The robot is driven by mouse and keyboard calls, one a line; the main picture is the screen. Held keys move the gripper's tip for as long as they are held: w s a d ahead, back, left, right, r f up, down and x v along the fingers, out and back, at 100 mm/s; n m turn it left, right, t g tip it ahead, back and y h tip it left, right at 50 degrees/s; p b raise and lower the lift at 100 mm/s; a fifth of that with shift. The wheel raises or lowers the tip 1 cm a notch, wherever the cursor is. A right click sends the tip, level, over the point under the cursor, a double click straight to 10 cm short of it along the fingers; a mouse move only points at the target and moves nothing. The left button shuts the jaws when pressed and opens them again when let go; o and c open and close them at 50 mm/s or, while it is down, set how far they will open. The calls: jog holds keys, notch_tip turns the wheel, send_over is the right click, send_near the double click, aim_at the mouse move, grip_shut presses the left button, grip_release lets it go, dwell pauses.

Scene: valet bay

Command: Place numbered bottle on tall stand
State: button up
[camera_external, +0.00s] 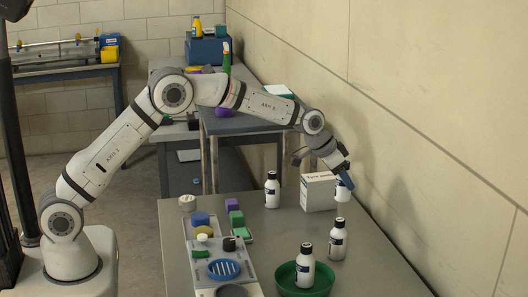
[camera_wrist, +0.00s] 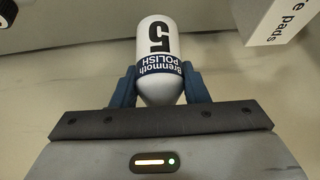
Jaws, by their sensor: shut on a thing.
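My gripper (camera_external: 344,178) is shut on a white bottle (camera_external: 343,194) with a dark blue label, beside the right end of the white box. In the wrist view the blue fingers (camera_wrist: 160,88) hold this bottle (camera_wrist: 158,40) from both sides; its label reads "Brenmoth POLISH" with a large 5. Its narrowing end points toward my palm. Similar bottles stand on the table: one left of the box (camera_external: 272,190), one nearer the front (camera_external: 338,240), and one (camera_external: 305,266) in a green bowl. Their numbers are too small to read. I cannot make out a tall stand for certain.
The white "Tyre pads" box (camera_external: 318,193) is close to the held bottle; its corner shows in the wrist view (camera_wrist: 277,22). The green bowl (camera_external: 318,285) is at the front. A grey tray (camera_external: 205,262) with coloured items lies left. The wall is close on the right.

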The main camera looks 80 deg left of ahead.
jog(key=shift+a+r, duration=0.15)
jog(key=shift+r, duration=0.25)
jog(key=s+a+r+n+y+p, duration=0.1)
jog(key=s+a+r+n, duration=0.1)
jog(key=s+a+r, duration=0.9)
jog(key=s+a+r+n+y+p, duration=0.15)
jog(key=s+a, duration=0.45)
jog(key=a, duration=1.1)
jog(key=s+a+r+n+y+p, duration=0.1)
jog(key=s+a+r+n+p, duration=0.15)
jog(key=s+a+r, duration=0.85)
jog(key=shift+g, duration=0.4)
jog(key=shift+w+a+f+p, duration=0.1)
jog(key=shift+w+a+f, duration=0.35)
jog(key=shift+f, duration=1.85)
jog(key=shift+w+a+f+p, duration=0.15)
jog(key=shift+w+a+f, duration=0.3)
jog(key=shift+f, duration=1.8)
jog(key=shift+w+a+f+p, duration=0.1)
jog(key=shift+w+a+f, duration=0.3)
jog(key=shift+f, duration=1.9)
jog(key=o, duration=1.1)
jog(key=shift+c, duration=0.2)
jog(key=shift+r, duration=0.1)
